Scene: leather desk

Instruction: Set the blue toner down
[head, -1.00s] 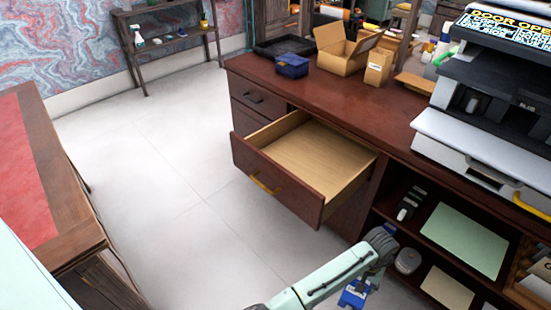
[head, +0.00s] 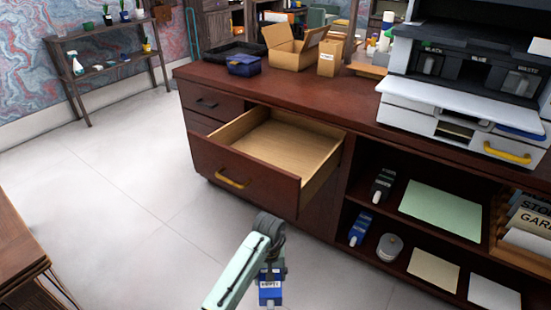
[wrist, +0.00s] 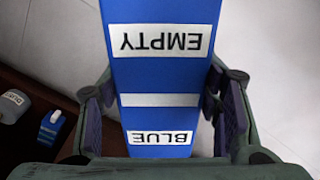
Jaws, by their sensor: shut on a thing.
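My gripper (wrist: 162,118) is shut on the blue toner (wrist: 155,75), a blue cartridge with white labels reading EMPTY and BLUE. The fingers press on its two sides. In the head view the toner (head: 270,294) hangs under my gripper (head: 270,270) at the bottom centre, in front of the open drawer, over the floor. A second blue cartridge (head: 360,228) stands on the lower shelf of the desk, next to a grey round item (head: 390,246). Both also show at the left of the wrist view. The gripper partly hides the held toner.
The open drawer (head: 275,145) is empty and juts out from the desk. A black cartridge (head: 383,186) and a green sheet (head: 440,210) are on the upper shelf. The printer (head: 450,105) has its front open. Cardboard boxes (head: 295,52), a blue box (head: 246,66) and a black tray stand on the desktop.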

